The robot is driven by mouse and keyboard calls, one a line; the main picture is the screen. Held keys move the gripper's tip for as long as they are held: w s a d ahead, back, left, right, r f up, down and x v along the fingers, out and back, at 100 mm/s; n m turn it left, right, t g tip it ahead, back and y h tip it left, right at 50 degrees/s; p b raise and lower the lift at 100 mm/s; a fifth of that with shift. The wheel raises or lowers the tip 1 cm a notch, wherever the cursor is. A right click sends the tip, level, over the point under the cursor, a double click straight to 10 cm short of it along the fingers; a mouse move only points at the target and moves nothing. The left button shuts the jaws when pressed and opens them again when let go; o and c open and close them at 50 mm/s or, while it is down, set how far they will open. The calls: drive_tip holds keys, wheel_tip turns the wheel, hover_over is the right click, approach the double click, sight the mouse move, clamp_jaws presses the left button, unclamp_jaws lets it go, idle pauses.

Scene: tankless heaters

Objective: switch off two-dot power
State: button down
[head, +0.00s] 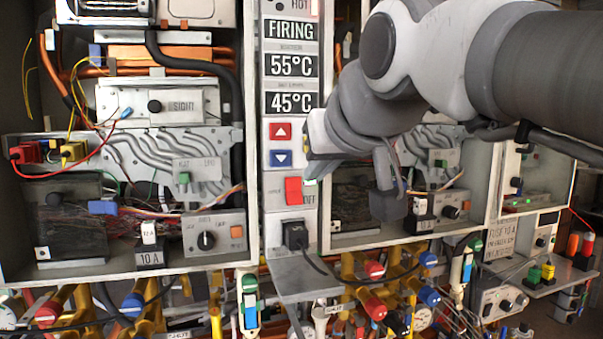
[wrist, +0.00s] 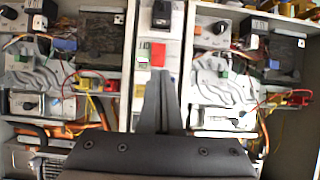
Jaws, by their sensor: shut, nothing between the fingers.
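A red rocker switch (head: 293,190) sits on the narrow white control strip (head: 274,222) between two open heater cabinets, with an OFF label at its right. It also shows in the wrist view (wrist: 158,55), where the scene looks upside down. No two-dot mark is readable on the strip. My gripper (wrist: 161,76) is shut and empty, its joined fingertips just short of the red switch in that picture; contact cannot be told. In the head view, my wrist hangs just right of the strip and the fingers are hard to make out.
Above the switch are a red up button (head: 280,131), a blue down button (head: 281,158) and displays reading FIRING, 55°C and 45°C. A black plug (head: 295,235) with a cable sits below. Pipes and coloured valves (head: 374,269) crowd the bottom. Open cabinets with wiring flank the strip.

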sight(293, 197)
drive_tip(key=x, duration=1.1)
drive_tip(key=shift+w+f, duration=0.25)
drive_tip(key=shift+f, duration=0.15)
drive_tip(key=f+t+b, duration=0.1)
drive_tip(key=b, duration=0.4)
drive_tip(key=shift+w+a+f, duration=0.1)
drive_tip(key=shift+w+f, duration=0.05)
drive_tip(key=shift+w, duration=0.05)
drive_tip(key=shift+r+p, duration=0.55)
drive_tip(key=shift+p, duration=0.1)
drive_tip(key=shift+r, duration=0.15)
drive_tip(key=shift+r+p, duration=0.55)
drive_tip(key=shift+r, duration=0.3)
drive_tip(key=shift+r, duration=0.1)
